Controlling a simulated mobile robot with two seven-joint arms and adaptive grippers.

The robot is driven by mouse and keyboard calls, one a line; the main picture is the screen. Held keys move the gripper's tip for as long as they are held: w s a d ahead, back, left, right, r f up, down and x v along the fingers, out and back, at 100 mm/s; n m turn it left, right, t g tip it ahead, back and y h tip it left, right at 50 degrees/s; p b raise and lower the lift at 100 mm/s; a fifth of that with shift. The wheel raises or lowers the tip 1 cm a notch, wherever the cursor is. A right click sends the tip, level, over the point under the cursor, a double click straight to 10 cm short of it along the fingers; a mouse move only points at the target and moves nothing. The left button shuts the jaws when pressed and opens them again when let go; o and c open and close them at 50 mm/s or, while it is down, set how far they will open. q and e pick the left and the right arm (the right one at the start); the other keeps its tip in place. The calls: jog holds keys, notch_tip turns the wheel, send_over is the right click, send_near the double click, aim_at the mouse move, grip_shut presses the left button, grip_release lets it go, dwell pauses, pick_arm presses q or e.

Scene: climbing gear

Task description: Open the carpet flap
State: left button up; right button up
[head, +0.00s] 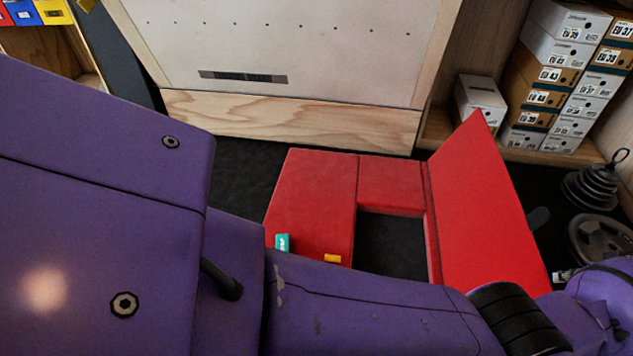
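The red mat (312,200) lies on the dark floor in front of the pale board. Its flap, a red panel (480,215), stands raised and tilted along the mat's right side, with its top corner pointing up. A rectangular opening (390,245) in the mat shows dark floor. A purple arm of mine crosses the foreground from the left and hides the mat's near edge. Its far end is at the lower right, beside the flap's near end. I cannot make out either gripper, nor whether anything touches the flap.
A teal item (282,243) and a yellow item (332,258) lie on the mat's near part. Shoe boxes (560,80) are stacked at the back right. Weight plates (600,240) stand on the floor at the right. Dark floor is clear left of the mat.

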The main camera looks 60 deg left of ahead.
pick_arm(q)
jog(key=v, duration=1.1)
jog(key=shift+d, duration=0.1)
